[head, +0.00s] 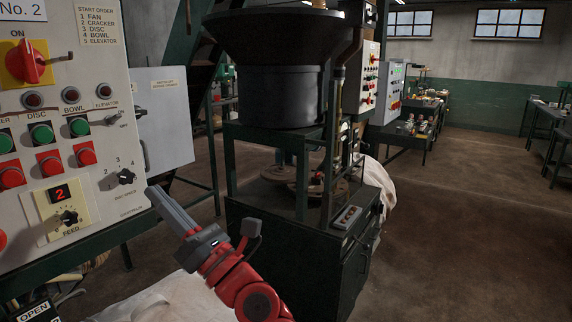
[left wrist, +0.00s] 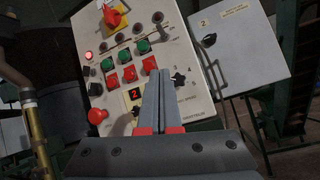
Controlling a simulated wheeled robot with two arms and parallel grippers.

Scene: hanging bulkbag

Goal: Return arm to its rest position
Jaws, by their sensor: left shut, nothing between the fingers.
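My left gripper (head: 170,209) is in the lower middle of the head view, on a red arm. Its two grey fingers lie together, shut and empty, and point up and left toward the control panel (head: 95,185). In the left wrist view the shut fingers (left wrist: 160,78) show in front of the panel's lower part. I cannot tell whether they touch it. The panel carries a red switch on yellow, green and red buttons, black knobs and a feed display reading 2. My right gripper is not in view.
A green machine frame (head: 290,225) with a large dark hopper (head: 280,90) stands right of my arm. White bulk bags (head: 175,300) lie below and behind it. A grey cabinet (head: 160,115) is beside the panel. Open floor (head: 460,220) lies to the right, with workbenches farther back.

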